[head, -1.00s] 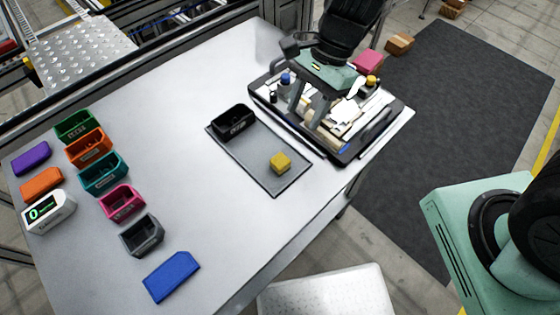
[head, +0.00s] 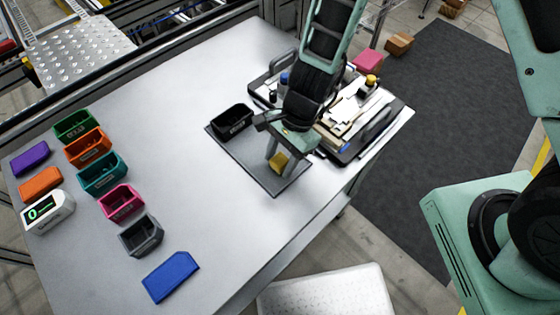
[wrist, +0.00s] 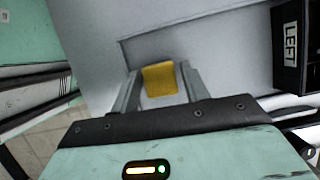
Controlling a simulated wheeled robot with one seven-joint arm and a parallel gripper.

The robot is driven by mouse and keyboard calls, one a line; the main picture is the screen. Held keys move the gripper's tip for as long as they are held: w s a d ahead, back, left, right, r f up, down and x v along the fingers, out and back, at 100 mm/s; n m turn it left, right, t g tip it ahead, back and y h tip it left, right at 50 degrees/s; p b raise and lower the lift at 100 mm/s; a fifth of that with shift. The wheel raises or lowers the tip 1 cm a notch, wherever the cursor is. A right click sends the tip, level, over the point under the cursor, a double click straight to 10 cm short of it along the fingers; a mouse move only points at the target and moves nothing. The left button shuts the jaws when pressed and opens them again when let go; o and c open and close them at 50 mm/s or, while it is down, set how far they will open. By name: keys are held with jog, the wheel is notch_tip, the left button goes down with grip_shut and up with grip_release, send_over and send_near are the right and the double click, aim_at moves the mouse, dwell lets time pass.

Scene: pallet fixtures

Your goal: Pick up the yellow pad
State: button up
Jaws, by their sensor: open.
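The yellow pad (head: 279,161) lies on the grey tray (head: 287,187) on the table. In the wrist view the pad (wrist: 159,80) shows between the two fingers of my gripper (wrist: 158,88). In the head view my gripper (head: 281,162) is over the tray, with its fingers at either side of the pad, partly covering it. The gripper is open. Whether the fingertips touch the pad or the tray cannot be told.
A black bin (head: 232,121) stands on the tray's far left. A cluttered black tray (head: 340,157) lies to the right. Several coloured bins and pads, such as the blue pad (head: 171,277), are at the left. The table's middle is clear.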

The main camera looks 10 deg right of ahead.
aim_at(280, 160)
jog(key=shift+a+f, duration=0.1)
jog(key=shift+f, duration=0.1)
jog(key=c, duration=0.7)
jog(key=shift+c, duration=0.2)
notch_tip(280, 160, up, 10)
jog(key=shift+r+p, duration=0.1)
jog(key=shift+p, duration=0.55)
jog(key=shift+o, duration=0.5)
jog(key=shift+s, duration=0.1)
